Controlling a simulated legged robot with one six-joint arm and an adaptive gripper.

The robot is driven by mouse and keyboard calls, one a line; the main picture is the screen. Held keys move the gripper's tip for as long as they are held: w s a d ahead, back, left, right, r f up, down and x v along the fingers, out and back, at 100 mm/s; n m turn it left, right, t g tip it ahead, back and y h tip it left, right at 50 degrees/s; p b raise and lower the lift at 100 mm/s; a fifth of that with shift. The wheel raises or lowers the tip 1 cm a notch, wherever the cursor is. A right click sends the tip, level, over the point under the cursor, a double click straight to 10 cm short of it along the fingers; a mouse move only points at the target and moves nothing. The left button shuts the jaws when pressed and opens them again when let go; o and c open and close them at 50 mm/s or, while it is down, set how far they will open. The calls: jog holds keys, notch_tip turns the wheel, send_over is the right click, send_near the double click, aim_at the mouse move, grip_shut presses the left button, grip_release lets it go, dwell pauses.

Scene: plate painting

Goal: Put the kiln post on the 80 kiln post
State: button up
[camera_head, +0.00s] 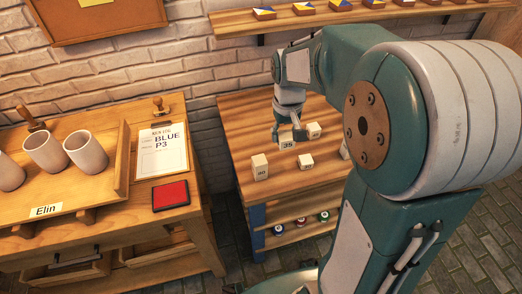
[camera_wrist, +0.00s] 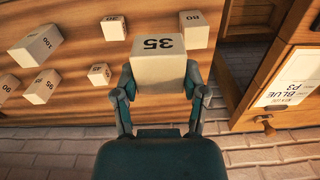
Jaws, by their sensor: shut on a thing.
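My gripper (camera_wrist: 161,90) is shut on the 35 kiln post (camera_wrist: 165,63), a pale block with its number upside down in the wrist view. In the head view the 35 post (camera_head: 287,145) is under my gripper (camera_head: 290,135) above the wooden bench top; whether it touches the wood I cannot tell. The kiln post that reads like 80 (camera_head: 260,168) stands upright near the bench's left front, apart from the held post. It also shows at the upper right in the wrist view (camera_wrist: 193,34). Its top looks bare.
Smaller posts, such as the one marked 30 (camera_head: 305,162), and several longer posts (camera_wrist: 38,46) stand on the same bench (camera_head: 236,118). A worktable with cups (camera_head: 46,151), a red pad (camera_head: 170,196) and a paper card (camera_head: 162,150) is at the left.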

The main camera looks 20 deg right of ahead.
send_over(259, 157)
jog(key=f, duration=0.3)
jog(key=s+f, duration=0.1)
jog(key=f, duration=0.1)
jog(key=shift+w+d+f, duration=0.2)
jog(key=shift+w+f, duration=0.1)
jog(key=shift+f, duration=0.15)
jog(key=f, duration=0.3)
jog(key=shift+w+f, duration=0.2)
jog(key=shift+a+f, duration=0.2)
jog(key=shift+a, duration=0.25)
jog(key=o, duration=1.1)
jog(key=shift+d, duration=0.1)
jog(key=shift+o, duration=0.5)
jog(key=shift+d, duration=0.2)
